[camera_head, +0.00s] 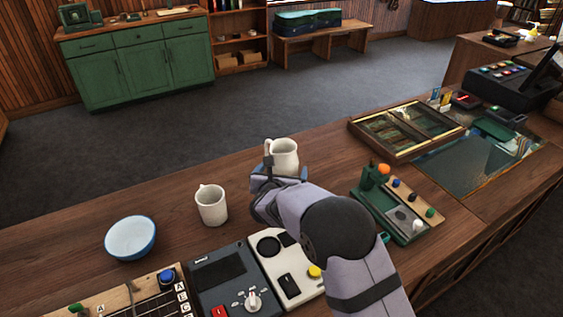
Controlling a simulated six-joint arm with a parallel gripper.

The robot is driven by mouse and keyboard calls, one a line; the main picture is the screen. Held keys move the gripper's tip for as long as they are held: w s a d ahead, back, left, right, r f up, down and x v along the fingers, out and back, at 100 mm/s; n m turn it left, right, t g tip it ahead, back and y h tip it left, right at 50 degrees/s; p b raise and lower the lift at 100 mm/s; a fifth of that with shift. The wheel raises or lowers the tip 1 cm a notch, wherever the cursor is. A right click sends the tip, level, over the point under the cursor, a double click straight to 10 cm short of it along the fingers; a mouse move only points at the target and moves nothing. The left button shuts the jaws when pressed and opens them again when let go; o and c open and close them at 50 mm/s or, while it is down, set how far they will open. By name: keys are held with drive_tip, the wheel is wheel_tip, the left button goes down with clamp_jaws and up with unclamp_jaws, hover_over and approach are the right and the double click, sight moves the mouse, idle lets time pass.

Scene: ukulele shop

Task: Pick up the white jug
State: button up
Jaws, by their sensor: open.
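The white jug (284,152) stands upright on the wooden counter, just beyond the end of my arm. Its handle side faces left, and its lower part is hidden behind my gripper. My gripper (284,172) is open at the jug, with a dark finger showing at its left side and another part low at its right. I cannot tell whether the fingers touch the jug. A similar white mug (211,205) stands to the left, nearer the front, apart from my gripper.
A blue-rimmed bowl (131,238) stands at the left. A dark control box (232,280) and a white device (290,272) lie in front. A green fixture with coloured knobs (391,205) and a glass-topped case (407,132) are at the right. The counter's far edge runs close behind the jug.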

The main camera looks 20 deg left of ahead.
sight(283, 142)
drive_tip(key=shift+w+f, duration=0.25)
drive_tip(key=shift+w, duration=0.25)
drive_tip(key=c, duration=1.4)
drive_tip(key=shift+a+r, duration=0.1)
drive_tip(key=shift+r, duration=0.05)
drive_tip(key=shift+c, duration=1.1)
drive_tip(key=shift+r, duration=0.15)
drive_tip(key=shift+r+b, duration=0.55)
drive_tip(key=shift+r, duration=4.25)
